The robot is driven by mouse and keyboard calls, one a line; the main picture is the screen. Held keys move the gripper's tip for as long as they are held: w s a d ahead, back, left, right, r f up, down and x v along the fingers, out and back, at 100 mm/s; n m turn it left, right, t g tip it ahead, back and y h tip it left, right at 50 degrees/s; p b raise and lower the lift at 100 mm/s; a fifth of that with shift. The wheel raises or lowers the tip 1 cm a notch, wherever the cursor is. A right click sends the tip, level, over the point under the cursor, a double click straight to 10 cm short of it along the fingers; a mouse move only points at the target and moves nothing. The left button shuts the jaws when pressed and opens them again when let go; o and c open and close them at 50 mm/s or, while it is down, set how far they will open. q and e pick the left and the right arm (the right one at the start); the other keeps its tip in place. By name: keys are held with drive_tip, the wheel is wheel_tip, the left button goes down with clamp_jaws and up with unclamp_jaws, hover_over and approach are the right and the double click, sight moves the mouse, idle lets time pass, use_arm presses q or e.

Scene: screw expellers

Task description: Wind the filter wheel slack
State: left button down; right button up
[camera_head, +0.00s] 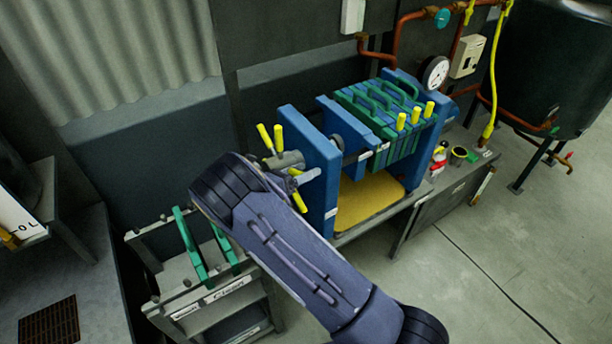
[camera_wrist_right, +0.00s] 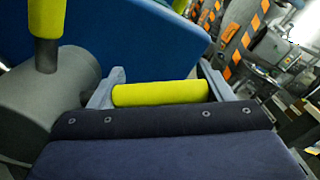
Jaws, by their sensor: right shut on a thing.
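The filter wheel (camera_head: 287,159) has a grey hub and several yellow handles and sits on the left face of the blue end plate (camera_head: 308,150) of the filter press. My right gripper (camera_head: 304,180) is at the wheel's near side. In the right wrist view its two grey fingers are shut on one yellow handle (camera_wrist_right: 160,94), which lies across between them. Another yellow handle (camera_wrist_right: 46,18) stands up from the round grey hub (camera_wrist_right: 62,92) at the left of that view. My forearm hides part of the wheel's lower side. My left gripper is not in view.
Green and blue filter plates (camera_head: 385,115) stand behind the end plate, above a yellow tray (camera_head: 370,203). A grey rack with green-handled plates (camera_head: 190,245) stands at lower left. A dark tank (camera_head: 550,70) is at the right.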

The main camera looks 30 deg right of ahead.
drive_tip(key=shift+w+r+n, duration=0.1)
drive_tip(key=shift+r+n, duration=0.1)
drive_tip(key=shift+n, duration=0.1)
drive_tip(key=o, duration=1.4)
drive_tip(key=a+b, duration=0.1)
drive_tip(key=a, duration=0.2)
drive_tip(key=a+b, duration=0.1)
drive_tip(key=a, duration=0.2)
drive_tip(key=shift+s+a+f, duration=0.15)
drive_tip(key=shift+s+a, duration=0.05)
drive_tip(key=shift+a, duration=0.15)
drive_tip(key=shift+s+a, duration=0.1)
drive_tip(key=shift+a, duration=0.5)
